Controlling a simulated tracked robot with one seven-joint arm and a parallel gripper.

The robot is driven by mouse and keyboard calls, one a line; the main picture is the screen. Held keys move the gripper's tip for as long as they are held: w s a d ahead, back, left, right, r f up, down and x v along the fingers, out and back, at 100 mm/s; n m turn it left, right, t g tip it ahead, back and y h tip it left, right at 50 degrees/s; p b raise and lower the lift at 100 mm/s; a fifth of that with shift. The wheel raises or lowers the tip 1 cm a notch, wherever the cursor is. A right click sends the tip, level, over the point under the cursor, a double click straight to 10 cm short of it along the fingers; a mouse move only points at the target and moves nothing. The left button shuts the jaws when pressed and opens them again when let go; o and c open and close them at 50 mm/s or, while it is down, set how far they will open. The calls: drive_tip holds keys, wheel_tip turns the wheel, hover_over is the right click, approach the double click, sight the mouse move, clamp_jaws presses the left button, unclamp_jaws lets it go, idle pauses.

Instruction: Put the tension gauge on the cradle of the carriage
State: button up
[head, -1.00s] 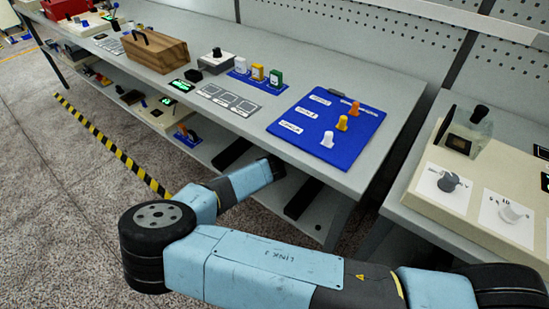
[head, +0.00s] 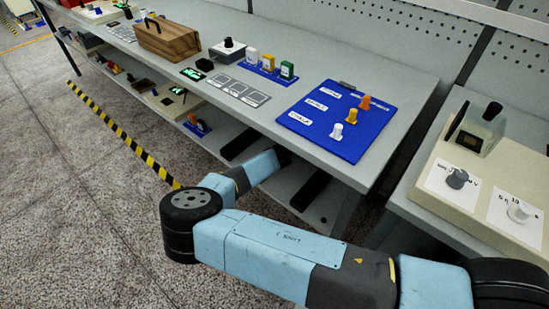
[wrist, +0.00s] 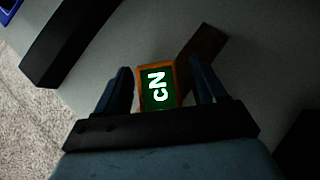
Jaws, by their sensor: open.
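In the wrist view a small orange-framed block with a green face marked "cN" (wrist: 157,88), which appears to be the tension gauge, lies on a grey surface. A dark brown bar (wrist: 204,47) shows just beyond its upper right. My gripper (wrist: 160,67) is open, with one finger on each side of the block; I cannot tell whether either finger touches it. In the head view my arm reaches under the bench top, and the gripper and block are hidden there. I cannot pick out the carriage's cradle in either view.
The bench top (head: 395,105) overhangs my arm. It carries a blue board (head: 315,130) with three knobs and a wooden case (head: 168,42). A dark beam (wrist: 70,35) lies left of my gripper in the wrist view. A second bench (head: 407,207) stands at right.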

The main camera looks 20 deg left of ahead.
drive_tip(key=c, duration=1.3)
drive_tip(key=shift+r, duration=0.9)
wheel_tip(320, 180, up, 2)
drive_tip(key=shift+r, duration=0.1)
drive_tip(key=s+d, duration=0.3)
drive_tip(key=s, duration=0.2)
drive_tip(key=s+d, duration=0.2)
drive_tip(key=s, duration=0.3)
drive_tip(key=s+d, duration=0.3)
drive_tip(key=s, duration=0.3)
drive_tip(key=shift+d+f, duration=0.25)
drive_tip(key=shift+d, duration=0.1)
